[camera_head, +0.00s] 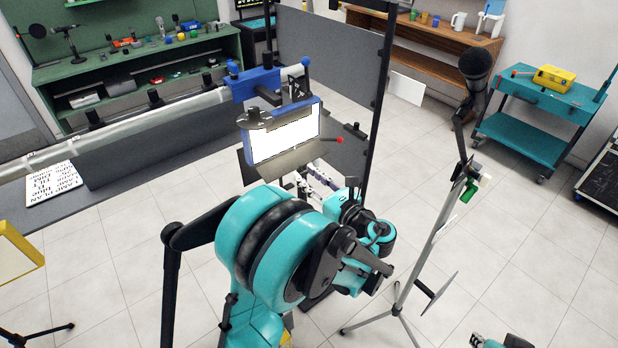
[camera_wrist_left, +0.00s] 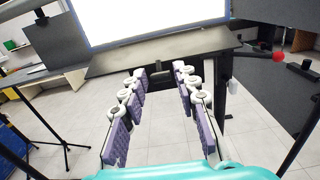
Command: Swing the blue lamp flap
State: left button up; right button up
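The blue lamp (camera_head: 283,138) has a bright white face and hangs from a blue clamp (camera_head: 257,84) on a horizontal bar. A dark grey flap (camera_wrist_left: 160,55) runs along the lower edge of the white face (camera_wrist_left: 150,18) in the left wrist view. A rod with a red knob (camera_head: 338,140) sticks out to the right; the knob also shows in the wrist view (camera_wrist_left: 279,57). My left gripper (camera_head: 312,188) is below the lamp. In the wrist view its purple-padded fingers (camera_wrist_left: 160,82) are apart, empty, and point toward the flap.
A black upright post (camera_head: 376,110) stands right of the lamp. A microphone (camera_head: 474,68) on a tripod stand (camera_head: 425,250) is further right. A teal cart (camera_head: 530,115) stands behind it. Open tiled floor lies between. A yellow-framed panel (camera_head: 18,255) is at far left.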

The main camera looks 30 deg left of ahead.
aim_at(298, 164)
pick_arm(q)
grip_shut()
jog(key=r+h+p, duration=0.1)
jog(key=p, duration=0.2)
jog(key=r+g+h+p, duration=0.1)
jog(key=r+h+p, duration=0.1)
jog(key=p, duration=0.2)
jog(key=shift+s+d+r, duration=0.1)
jog(key=shift+d+r, duration=0.05)
jog(key=shift+d, duration=0.05)
jog(key=shift+h+p, duration=0.4)
jog(key=shift+p, duration=0.05)
jog(key=shift+g, duration=0.3)
jog(key=o, duration=0.5)
grip_release()
jog(key=shift+o, duration=0.2)
jog(key=shift+d, duration=0.1)
